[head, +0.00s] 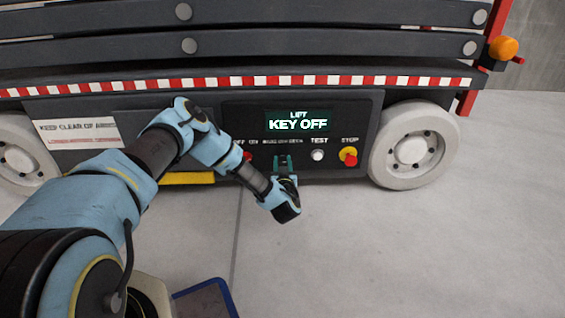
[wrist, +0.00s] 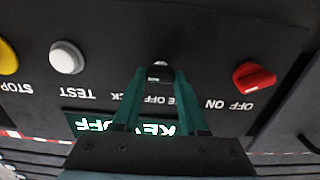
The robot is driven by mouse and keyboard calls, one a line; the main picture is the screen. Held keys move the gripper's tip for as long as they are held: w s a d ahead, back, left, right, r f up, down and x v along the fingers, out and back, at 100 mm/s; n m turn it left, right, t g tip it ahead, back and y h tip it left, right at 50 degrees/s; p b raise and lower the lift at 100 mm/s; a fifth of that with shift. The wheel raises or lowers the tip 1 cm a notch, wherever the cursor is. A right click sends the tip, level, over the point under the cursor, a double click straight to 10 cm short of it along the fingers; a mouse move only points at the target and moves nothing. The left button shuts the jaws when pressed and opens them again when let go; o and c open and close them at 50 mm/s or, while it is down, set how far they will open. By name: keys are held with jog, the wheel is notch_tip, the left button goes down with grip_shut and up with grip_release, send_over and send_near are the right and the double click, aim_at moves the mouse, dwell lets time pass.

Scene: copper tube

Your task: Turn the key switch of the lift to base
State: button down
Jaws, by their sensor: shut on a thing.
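The key switch sits on the lift's dark control panel and shows in the wrist view as a small light key top (wrist: 160,65) between my fingertips. My gripper (wrist: 159,73) is shut on this key, its green fingers reaching in from either side. In the head view my gripper (head: 283,159) is at the panel below the display, and it hides the key there. The display (head: 298,120) reads "LIFT KEY OFF". The lettering by the key is partly covered by my fingers; "OFF" is readable in the wrist view, which is upside down.
A red switch (wrist: 254,76) marked ON and OFF is on one side of the key. A white TEST button (head: 317,155) and a red STOP button (head: 350,156) on yellow are on the other. White wheels (head: 414,150) flank the panel.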

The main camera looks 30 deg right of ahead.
jog(key=n+p, duration=0.2)
jog(key=n, duration=0.2)
jog(key=shift+a, duration=0.1)
jog(key=n+p, duration=0.1)
jog(key=n, duration=0.3)
jog(key=shift+f+n, duration=0.1)
jog(key=shift+n, duration=0.2)
dwell(0.4)
jog(key=shift+c, duration=2.2)
grip_release()
jog(key=shift+w, duration=0.1)
jog(key=p+v, duration=0.4)
jog(key=v, duration=0.7)
